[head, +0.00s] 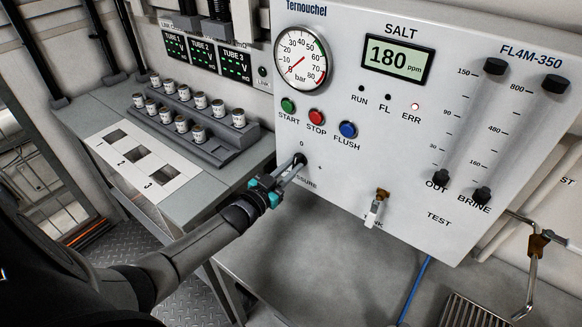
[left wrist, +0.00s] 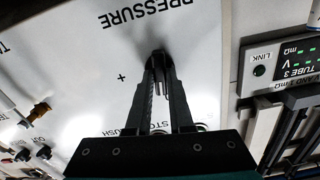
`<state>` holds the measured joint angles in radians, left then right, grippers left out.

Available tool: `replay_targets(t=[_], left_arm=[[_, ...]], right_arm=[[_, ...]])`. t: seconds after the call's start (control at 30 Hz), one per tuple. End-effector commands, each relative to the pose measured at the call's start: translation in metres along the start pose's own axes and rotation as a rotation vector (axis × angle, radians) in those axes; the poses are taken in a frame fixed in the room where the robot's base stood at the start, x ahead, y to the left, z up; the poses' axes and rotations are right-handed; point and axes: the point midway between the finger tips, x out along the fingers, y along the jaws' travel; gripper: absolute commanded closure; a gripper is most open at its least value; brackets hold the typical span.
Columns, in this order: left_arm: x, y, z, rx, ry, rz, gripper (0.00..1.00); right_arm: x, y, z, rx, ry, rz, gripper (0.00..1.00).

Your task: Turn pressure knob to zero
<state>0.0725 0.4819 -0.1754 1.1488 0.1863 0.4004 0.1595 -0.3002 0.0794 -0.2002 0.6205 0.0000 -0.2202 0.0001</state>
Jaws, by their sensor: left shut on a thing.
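The pressure knob (head: 299,158) is a small dark knob on the white panel (head: 345,215), below the START and STOP buttons. A "0" is printed above it and a "+" to its right. My left gripper (head: 296,164) is shut on the knob, its fingers reaching it from the lower left. The fingers and part of the arm hide some of the "PRESSURE" label. In the left wrist view the knob (left wrist: 158,56) is dark between the fingertips, and its pointing direction cannot be told. My right gripper is not in view.
A bar gauge (head: 301,58) has a slanting red needle. A sample rack (head: 200,125) is at left.

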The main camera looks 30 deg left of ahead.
Motion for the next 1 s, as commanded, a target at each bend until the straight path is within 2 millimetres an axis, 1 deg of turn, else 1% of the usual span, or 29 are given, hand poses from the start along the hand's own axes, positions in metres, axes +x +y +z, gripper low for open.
replay_targets(t=[0.1,0.33,0.9,0.93,1.0], left_arm=[[0.0001,-0.0001,-0.0001,-0.066,0.0,0.0,1.0],[0.0,-0.0002,0.0001,-0.146,0.0,0.0,1.0],[0.0,-0.0002,0.0001,-0.176,0.0,0.0,1.0],[0.0,-0.0002,0.0001,-0.176,0.0,0.0,0.77],[0.0,-0.0001,0.0001,-0.175,0.0,0.0,0.69]], right_arm=[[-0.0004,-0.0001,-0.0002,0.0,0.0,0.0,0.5],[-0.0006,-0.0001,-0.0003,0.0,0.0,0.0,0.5],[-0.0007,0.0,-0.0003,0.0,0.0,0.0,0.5],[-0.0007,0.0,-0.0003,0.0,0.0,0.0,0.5],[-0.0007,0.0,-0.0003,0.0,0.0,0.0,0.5]])
